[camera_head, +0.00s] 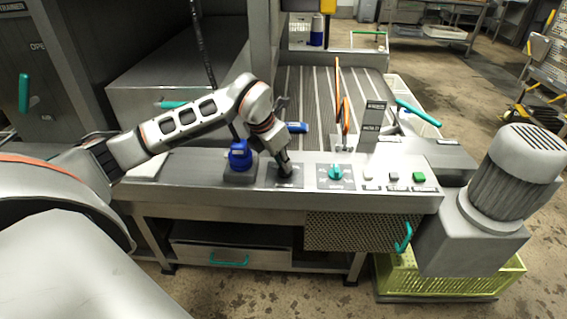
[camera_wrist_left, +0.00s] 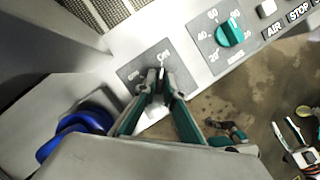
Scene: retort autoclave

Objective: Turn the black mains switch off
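The black mains switch (camera_wrist_left: 159,78) sits on a dark plate (camera_wrist_left: 129,73) with OFF and ON markings, on the sloping front of the grey console (camera_head: 225,197). The plate also shows in the head view (camera_head: 288,184). My left gripper (camera_wrist_left: 160,93) reaches down onto the switch, and its two fingertips close in on either side of the black handle. In the head view my left gripper (camera_head: 286,169) hides most of the switch. A white and dark part at the lower right of the left wrist view looks like my right gripper (camera_wrist_left: 291,130), with its finger state unclear.
A blue knob (camera_head: 240,155) stands just left of the switch. A teal dial (camera_head: 336,172) is to its right, then several push buttons (camera_head: 392,177) with a green one (camera_head: 418,177). A motor (camera_head: 515,170) stands at the right end, above a yellow-green crate (camera_head: 450,285).

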